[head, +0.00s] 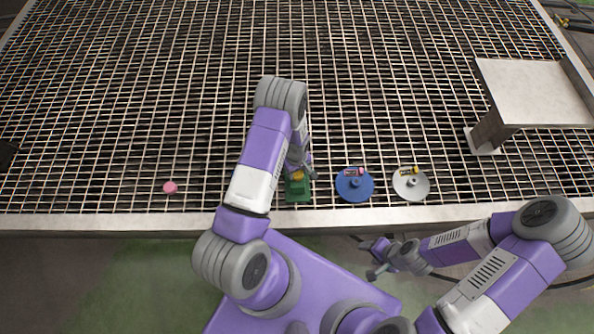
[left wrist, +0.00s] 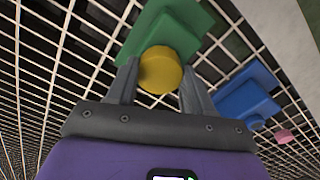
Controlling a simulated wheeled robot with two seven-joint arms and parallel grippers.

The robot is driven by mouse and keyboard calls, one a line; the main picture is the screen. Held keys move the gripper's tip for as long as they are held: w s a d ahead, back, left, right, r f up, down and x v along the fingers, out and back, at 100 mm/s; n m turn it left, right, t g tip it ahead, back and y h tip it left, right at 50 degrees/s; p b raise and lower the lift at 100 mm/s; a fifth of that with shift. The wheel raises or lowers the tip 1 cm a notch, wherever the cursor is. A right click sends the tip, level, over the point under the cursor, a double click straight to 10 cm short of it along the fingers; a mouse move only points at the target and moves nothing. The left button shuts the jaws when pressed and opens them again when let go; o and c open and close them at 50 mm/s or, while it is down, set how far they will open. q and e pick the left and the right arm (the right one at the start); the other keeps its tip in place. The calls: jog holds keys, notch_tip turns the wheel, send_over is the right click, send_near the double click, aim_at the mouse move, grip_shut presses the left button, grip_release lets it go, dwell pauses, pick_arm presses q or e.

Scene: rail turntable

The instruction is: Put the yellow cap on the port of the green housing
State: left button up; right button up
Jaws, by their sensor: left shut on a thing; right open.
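The green housing (head: 298,193) stands on the grating near its front edge, and in the left wrist view its green top (left wrist: 189,22) lies just beyond my fingers. The yellow cap (head: 297,175) shows at the green housing in the head view. My left gripper (left wrist: 160,82) is shut on the yellow cap (left wrist: 161,69), with a finger on each side of it. The cap overlaps the housing in view; I cannot tell whether it touches the port, which is hidden. My right gripper (head: 374,262) is open and empty, in front of the grating's edge.
A blue round base (head: 354,189) and a grey round base (head: 410,189), each with small items on top, stand right of the housing. A pink disc (head: 170,187) lies to the left. A raised grey platform (head: 535,92) is at the right. The grating behind is clear.

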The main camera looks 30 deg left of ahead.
pick_arm(q)
jog(key=shift+f, duration=0.15)
jog(key=o, duration=1)
notch_tip(320, 180, up, 8)
jog(key=p, duration=0.3)
jog(key=shift+f, duration=0.2)
jog(key=s+d+r+m+h+p, duration=0.1)
jog(key=s+d+r+m+p, duration=0.1)
jog(key=s+d, duration=0.3)
jog(key=s+d+r+m+h+p, duration=0.1)
jog(key=s+d+r+m+p, duration=0.1)
jog(key=s+d+r+m, duration=0.2)
jog(key=s+d+r+m+h+p, duration=0.2)
jog(key=s+d+r+m, duration=0.1)
jog(key=s+d, duration=0.3)
jog(key=shift+s+d+t, duration=0.3)
jog(key=shift+s+d, duration=0.1)
jog(key=shift+d, duration=0.1)
